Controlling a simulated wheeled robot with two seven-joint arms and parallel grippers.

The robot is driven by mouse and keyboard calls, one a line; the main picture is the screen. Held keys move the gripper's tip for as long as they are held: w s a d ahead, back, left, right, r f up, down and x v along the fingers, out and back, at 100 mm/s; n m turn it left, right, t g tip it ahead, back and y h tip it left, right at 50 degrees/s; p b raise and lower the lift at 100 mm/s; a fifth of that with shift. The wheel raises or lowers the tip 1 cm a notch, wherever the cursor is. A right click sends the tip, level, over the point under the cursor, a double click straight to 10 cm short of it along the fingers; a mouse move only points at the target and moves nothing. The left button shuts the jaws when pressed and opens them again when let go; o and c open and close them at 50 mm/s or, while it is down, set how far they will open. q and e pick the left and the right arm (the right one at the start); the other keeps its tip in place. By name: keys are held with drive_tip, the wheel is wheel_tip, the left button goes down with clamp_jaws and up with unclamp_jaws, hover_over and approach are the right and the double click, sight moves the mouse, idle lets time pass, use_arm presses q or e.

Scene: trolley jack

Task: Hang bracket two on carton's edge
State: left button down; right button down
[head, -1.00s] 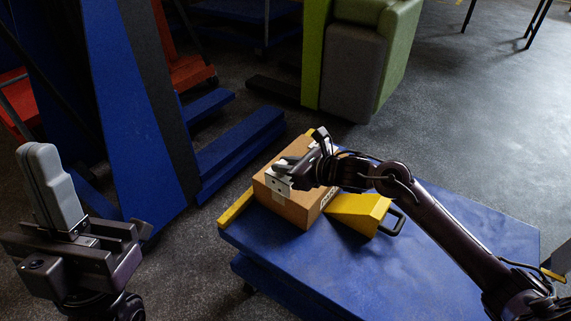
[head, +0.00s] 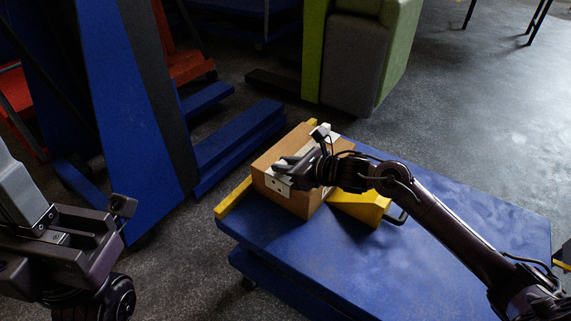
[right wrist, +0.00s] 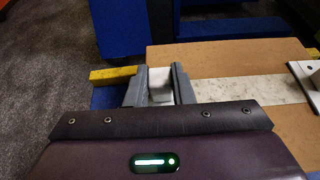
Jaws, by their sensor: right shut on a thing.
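The brown carton (head: 296,203) stands on the blue platform. My right gripper (head: 284,166) is over its near-left edge and shut on a white bracket (head: 277,184). The bracket's plate with dark holes shows against the carton's near-left face; whether it rests on the edge I cannot tell. In the right wrist view the grey fingers (right wrist: 160,88) close around the white bracket, beside the carton's edge. Another white bracket (right wrist: 305,76) stands at the carton's other end. My left gripper (head: 18,190) is at the far left, away from the carton, its fingers seen side-on and cut off by the frame.
The blue platform (head: 400,260) has free room in front and to the right. A yellow block (head: 362,208) with a black handle stands beside the carton, and a yellow bar (head: 232,197) lies along the left edge. Blue lift frames (head: 240,145) stand behind.

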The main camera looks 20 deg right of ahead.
drive_tip(key=shift+f, duration=0.25)
drive_tip(key=c, duration=1.2)
unclamp_jaws()
drive_tip(key=shift+o, duration=0.2)
